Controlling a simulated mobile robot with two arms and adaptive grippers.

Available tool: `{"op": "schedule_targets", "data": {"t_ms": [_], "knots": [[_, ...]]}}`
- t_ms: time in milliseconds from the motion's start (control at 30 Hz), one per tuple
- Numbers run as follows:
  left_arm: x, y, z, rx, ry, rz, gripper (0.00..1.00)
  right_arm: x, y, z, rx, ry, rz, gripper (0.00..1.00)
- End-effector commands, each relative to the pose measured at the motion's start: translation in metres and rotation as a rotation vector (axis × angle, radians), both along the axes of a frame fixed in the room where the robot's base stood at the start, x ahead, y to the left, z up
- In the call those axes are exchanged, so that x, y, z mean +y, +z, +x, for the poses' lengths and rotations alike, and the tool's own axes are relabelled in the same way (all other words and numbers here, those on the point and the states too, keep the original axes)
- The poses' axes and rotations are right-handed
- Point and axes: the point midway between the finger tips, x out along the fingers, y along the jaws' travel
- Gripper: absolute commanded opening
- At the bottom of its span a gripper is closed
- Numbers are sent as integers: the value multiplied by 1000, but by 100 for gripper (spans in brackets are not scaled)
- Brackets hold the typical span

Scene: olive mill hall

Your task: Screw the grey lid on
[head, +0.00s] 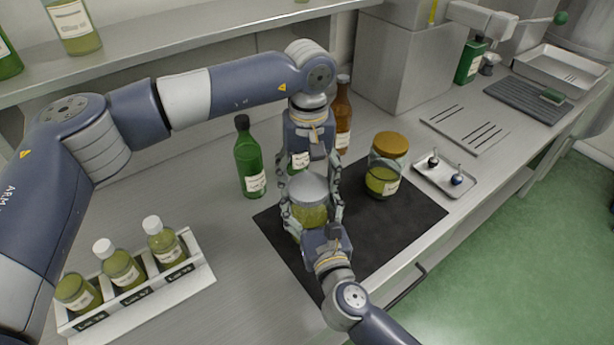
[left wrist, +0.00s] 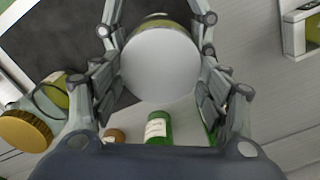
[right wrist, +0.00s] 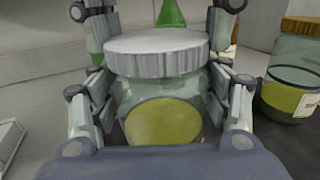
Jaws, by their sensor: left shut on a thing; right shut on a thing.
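The grey lid (head: 308,187) sits level on top of a glass jar (head: 310,214) holding yellow-green oil, above the dark mat. In the right wrist view the lid (right wrist: 157,50) covers the jar's mouth, its ribbed edge showing; how tightly it sits cannot be told. My left gripper (head: 310,184) reaches down from behind and is shut on the lid, whose flat top (left wrist: 160,64) fills the middle of the left wrist view. My right gripper (head: 312,213) comes from the front and is shut on the jar's body (right wrist: 160,118).
An amber-lidded jar (head: 386,165) stands on the dark mat (head: 400,222), right of the grippers. A green bottle (head: 250,160) and a brown bottle (head: 342,112) stand behind. A rack (head: 190,282) of small bottles is at left; a small tray (head: 460,184) is at right.

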Motion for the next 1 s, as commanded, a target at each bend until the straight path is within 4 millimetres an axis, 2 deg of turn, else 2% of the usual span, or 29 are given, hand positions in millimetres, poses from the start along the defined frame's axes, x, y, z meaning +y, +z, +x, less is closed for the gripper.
{"op": "schedule_targets", "data": {"t_ms": [100, 133, 200, 633, 1000], "knots": [[1, 2, 2, -5, 9, 0, 52, -1, 0, 0, 1, -1, -1, 4], [1, 2, 2, -5, 9, 0, 75, -1, 0, 0, 1, -1, -1, 4], [1, 2, 2, -5, 10, 0, 89, -1, 0, 0, 1, -1, -1, 4], [0, 3, 1, -3, 9, -1, 89, 0, 0, 0, 1, -1, -1, 4], [0, 44, 1, -3, 9, 0, 89, 0, 0, 0, 1, -1, -1, 3]]}}
